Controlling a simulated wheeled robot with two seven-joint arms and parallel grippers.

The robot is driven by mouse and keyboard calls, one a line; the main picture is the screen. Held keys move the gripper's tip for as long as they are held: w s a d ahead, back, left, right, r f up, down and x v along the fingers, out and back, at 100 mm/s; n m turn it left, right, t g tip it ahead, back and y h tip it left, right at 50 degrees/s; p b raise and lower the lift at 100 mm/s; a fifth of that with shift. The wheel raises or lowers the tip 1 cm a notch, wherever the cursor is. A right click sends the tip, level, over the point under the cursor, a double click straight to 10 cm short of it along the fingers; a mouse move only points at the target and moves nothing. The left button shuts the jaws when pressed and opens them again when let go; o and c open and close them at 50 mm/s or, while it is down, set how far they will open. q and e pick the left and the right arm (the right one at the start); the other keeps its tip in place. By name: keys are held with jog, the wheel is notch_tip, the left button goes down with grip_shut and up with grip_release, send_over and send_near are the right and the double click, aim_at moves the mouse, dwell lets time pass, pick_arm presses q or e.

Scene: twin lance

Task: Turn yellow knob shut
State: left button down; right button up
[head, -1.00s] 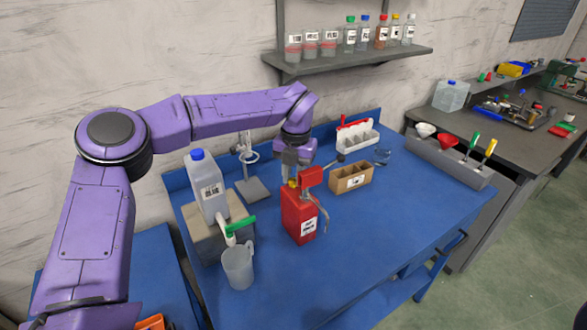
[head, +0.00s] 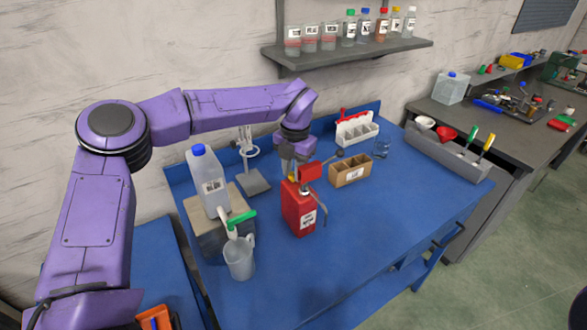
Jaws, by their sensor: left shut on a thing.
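The red can (head: 298,212) with a white label stands upright on the blue bench. A small yellow knob (head: 291,179) shows at its top left, partly hidden. A red block (head: 310,173) sits beside the knob, with a thin grey curved piece hanging on its right side. My left gripper (head: 296,170) points down from above and is shut on the yellow knob; its fingertips are small and partly hidden here. My right gripper is out of view.
A grey jug with a blue cap (head: 208,180) and green tap (head: 241,218) stands left, above a clear beaker (head: 239,258). A brown divided box (head: 350,171) and white rack (head: 356,131) stand behind right. The bench's front right is clear.

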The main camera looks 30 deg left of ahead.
pick_arm(q)
jog(key=c, duration=0.9)
grip_release()
